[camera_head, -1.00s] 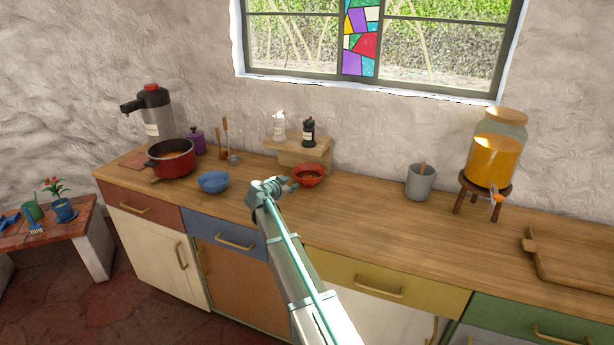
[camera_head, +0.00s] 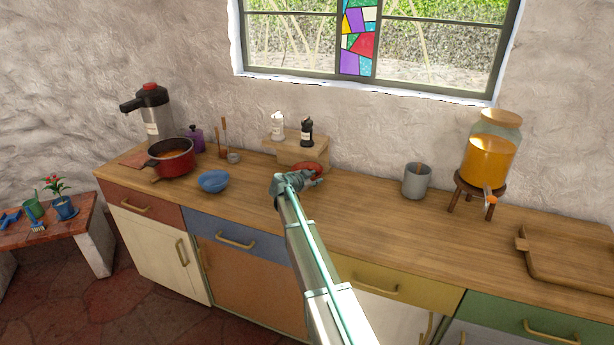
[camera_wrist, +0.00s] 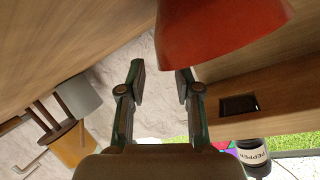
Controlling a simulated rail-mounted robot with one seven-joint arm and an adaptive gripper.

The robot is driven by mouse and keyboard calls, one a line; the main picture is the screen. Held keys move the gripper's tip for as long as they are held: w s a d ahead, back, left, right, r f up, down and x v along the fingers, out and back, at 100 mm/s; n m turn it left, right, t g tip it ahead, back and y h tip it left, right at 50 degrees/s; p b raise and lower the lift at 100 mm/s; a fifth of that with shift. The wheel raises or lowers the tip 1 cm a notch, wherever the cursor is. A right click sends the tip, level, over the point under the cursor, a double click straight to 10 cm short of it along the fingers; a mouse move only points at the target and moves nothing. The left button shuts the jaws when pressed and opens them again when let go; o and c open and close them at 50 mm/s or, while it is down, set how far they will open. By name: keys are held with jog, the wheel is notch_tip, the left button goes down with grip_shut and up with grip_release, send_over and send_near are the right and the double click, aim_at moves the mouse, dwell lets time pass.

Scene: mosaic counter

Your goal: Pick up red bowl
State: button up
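The red bowl (camera_head: 308,166) stands upright on the wooden counter in front of the small wooden shelf, partly hidden by my gripper (camera_head: 316,180) in the head view. In the wrist view, which is upside down, the bowl (camera_wrist: 222,30) fills the top right. My gripper (camera_wrist: 160,75) is open there, with its two fingers apart and nothing held. The bowl's left rim edge shows just beyond the gap between the fingertips, close to the right fingertip. Whether a finger touches the bowl I cannot tell.
The wooden shelf (camera_head: 291,152) with a white and a black bottle (camera_head: 307,132) stands just behind the bowl. A blue bowl (camera_head: 213,181) and a red pot (camera_head: 172,158) are to the left. A grey cup (camera_head: 416,181) and a juice dispenser (camera_head: 488,160) are to the right.

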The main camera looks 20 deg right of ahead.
jog(key=shift+p+x, duration=0.35)
jog(key=shift+x, duration=0.8)
jog(key=shift+w+d+f, duration=0.1)
jog(key=shift+w+d, duration=0.05)
grip_shut()
